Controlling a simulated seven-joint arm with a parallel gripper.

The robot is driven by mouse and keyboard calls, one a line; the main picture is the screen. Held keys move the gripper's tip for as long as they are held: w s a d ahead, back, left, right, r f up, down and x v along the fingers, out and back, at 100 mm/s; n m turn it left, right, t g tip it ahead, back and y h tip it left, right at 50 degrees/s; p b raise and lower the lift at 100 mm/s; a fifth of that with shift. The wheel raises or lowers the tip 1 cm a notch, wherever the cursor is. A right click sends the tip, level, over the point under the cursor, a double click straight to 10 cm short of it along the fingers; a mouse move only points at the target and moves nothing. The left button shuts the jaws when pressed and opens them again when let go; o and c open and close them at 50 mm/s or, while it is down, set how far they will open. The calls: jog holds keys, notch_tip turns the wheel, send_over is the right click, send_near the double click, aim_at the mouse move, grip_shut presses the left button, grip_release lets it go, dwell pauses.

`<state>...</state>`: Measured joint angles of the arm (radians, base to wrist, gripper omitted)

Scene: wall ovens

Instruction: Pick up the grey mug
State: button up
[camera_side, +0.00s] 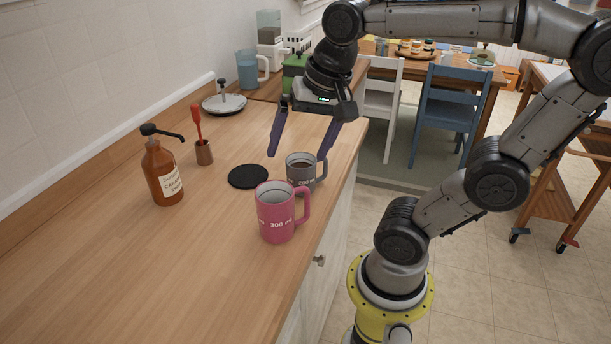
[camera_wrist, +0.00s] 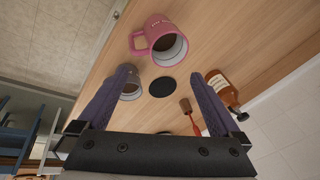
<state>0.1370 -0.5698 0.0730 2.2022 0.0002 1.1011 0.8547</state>
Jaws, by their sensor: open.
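The grey mug (camera_side: 302,174) stands upright on the wooden counter near its front edge, just behind a pink mug (camera_side: 276,215) in the side view. Its handle points right, toward the counter edge. My gripper (camera_side: 297,164) is open and empty above the grey mug, its purple fingers spread wide. In the wrist view the grey mug (camera_wrist: 130,88) shows beside the left finger, which hides part of it. It is off-centre between the fingertips (camera_wrist: 165,75) there. The pink mug also shows in the wrist view (camera_wrist: 158,40), with its handle toward the left.
A black round coaster (camera_side: 248,176) lies left of the grey mug. The counter's near left is clear.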

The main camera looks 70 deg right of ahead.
jog(key=w+d+m+g, duration=0.2)
jog(key=w+d+m, duration=0.2)
jog(key=d+m, duration=0.25)
jog(key=m+g, duration=0.2)
jog(key=m, duration=0.2)
send_near(304, 169)
jog(key=w+d, duration=0.1)
jog(key=d, duration=0.3)
jog(key=shift+y, duration=0.3)
jog(key=shift+w+d+f, duration=0.1)
jog(key=shift+f, duration=3.25)
jog(key=shift+d+f, duration=0.1)
jog(key=shift+f, duration=3.25)
jog(key=shift+c, duration=0.2)
jog(key=shift+r, duration=0.1)
grip_shut()
jog(key=shift+r, duration=0.1)
